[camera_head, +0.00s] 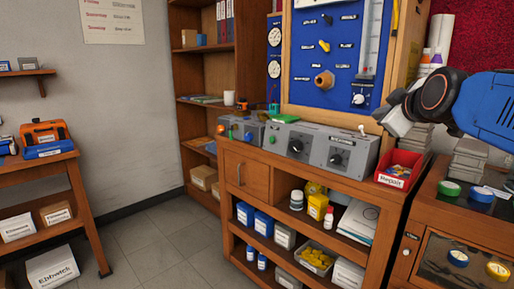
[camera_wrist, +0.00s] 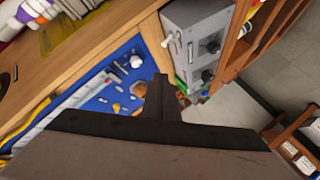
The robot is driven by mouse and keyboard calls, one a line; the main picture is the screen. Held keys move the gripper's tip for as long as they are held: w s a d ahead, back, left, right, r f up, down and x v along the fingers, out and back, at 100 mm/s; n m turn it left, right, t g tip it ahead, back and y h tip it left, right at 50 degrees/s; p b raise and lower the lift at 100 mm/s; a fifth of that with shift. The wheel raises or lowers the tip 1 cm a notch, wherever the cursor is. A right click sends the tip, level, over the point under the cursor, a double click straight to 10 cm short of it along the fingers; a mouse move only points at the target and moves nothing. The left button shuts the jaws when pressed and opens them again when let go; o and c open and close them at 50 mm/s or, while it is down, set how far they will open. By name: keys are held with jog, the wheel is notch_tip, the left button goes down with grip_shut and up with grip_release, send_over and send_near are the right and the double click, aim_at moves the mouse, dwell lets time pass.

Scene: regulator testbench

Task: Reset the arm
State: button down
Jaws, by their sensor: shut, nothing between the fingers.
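My arm (camera_head: 488,104), blue with a black joint, reaches in from the right edge in the head view. Its pale grey end part (camera_head: 394,119) hangs in front of the right frame of the blue panel (camera_head: 335,48), above the bench. The fingertips cannot be made out there. In the wrist view my gripper (camera_wrist: 161,82) shows as dark fingers closed together, with nothing between them. Behind them, tilted in the picture, are the blue panel (camera_wrist: 103,97) and a grey control box (camera_wrist: 196,40). No object touches the fingers.
Grey control boxes (camera_head: 345,149) stand on the wooden bench. A red Repair bin (camera_head: 400,168) sits to their right, below my arm. Tape rolls (camera_head: 449,188) lie on the right cabinet. Open floor (camera_head: 160,232) lies left of the bench, with an orange toolbox (camera_head: 44,133) on another table.

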jog(key=s+a+f+m+g, duration=0.1)
jog(key=s+f+m+g, duration=0.3)
jog(key=s+f, duration=0.9)
jog(key=s+a+f+m+g, duration=0.2)
jog(key=s+f+m+g, duration=0.3)
jog(key=s+f, duration=0.9)
notch_tip(320, 180, down, 8)
jog(key=shift+f+g+y, duration=0.1)
jog(key=shift+g+y, duration=0.2)
jog(key=shift+g, duration=0.1)
jog(key=shift+a, duration=0.1)
